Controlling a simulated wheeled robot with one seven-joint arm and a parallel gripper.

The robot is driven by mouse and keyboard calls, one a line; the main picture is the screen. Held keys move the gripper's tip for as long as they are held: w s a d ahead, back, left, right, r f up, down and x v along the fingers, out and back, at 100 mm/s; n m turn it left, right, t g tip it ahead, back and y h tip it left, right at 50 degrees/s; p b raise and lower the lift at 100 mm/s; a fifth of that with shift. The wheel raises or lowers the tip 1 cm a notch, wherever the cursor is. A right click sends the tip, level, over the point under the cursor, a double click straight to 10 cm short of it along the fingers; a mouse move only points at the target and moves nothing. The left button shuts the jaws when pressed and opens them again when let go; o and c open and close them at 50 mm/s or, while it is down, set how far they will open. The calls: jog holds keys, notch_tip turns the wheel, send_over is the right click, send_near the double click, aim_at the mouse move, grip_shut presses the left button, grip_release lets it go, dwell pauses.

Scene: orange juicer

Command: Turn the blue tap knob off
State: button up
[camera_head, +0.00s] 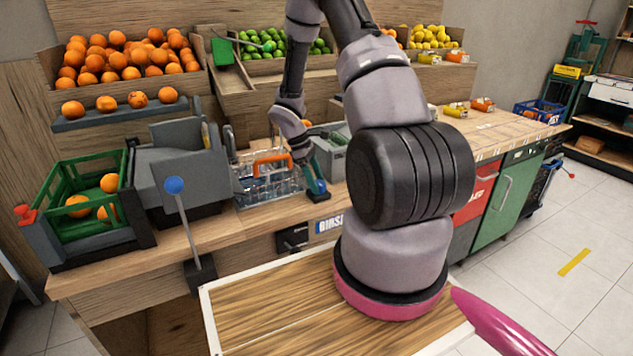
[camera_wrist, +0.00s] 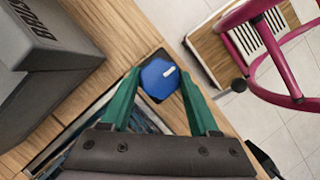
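The blue tap knob (camera_wrist: 160,76), round with a short white mark, sits on a dark square base at the counter's edge. In the wrist view it lies between the two green fingers of my gripper (camera_wrist: 160,78), one on each side. The fingers are apart and their tips reach the knob's sides; whether they press on it I cannot tell. In the head view my gripper (camera_head: 317,182) points down at the counter's front, and the knob is small and largely hidden between the fingers there.
A wire basket (camera_head: 268,178) with an orange handle stands left of my gripper. A grey juicer (camera_head: 180,165) and a blue-tipped lever (camera_head: 175,186) are farther left, beside a green crate (camera_head: 80,192) of oranges. A grey bin (camera_head: 330,150) is just behind my gripper. Open floor lies at right.

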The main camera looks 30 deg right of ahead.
jog(key=c, duration=0.6)
jog(key=m+g+y, duration=0.1)
jog(key=m, duration=0.3)
jog(key=shift+w+d+m, duration=0.1)
jog(key=shift+d+m, duration=0.05)
jog(key=shift+m, duration=0.25)
jog(key=m+y, duration=0.2)
jog(key=m, duration=0.2)
jog(key=shift+d+m, duration=0.15)
jog(key=shift+m, duration=0.15)
jog(key=m+y, duration=0.1)
jog(key=m, duration=0.3)
jog(key=shift+d+y, duration=0.1)
jog(key=shift+y, duration=0.3)
jog(key=shift+m+t+y, duration=0.4)
jog(key=shift+m+y, duration=0.3)
jog(key=shift+m, duration=1.6)
jog(key=shift+d, duration=0.1)
jog(key=o, duration=1.4)
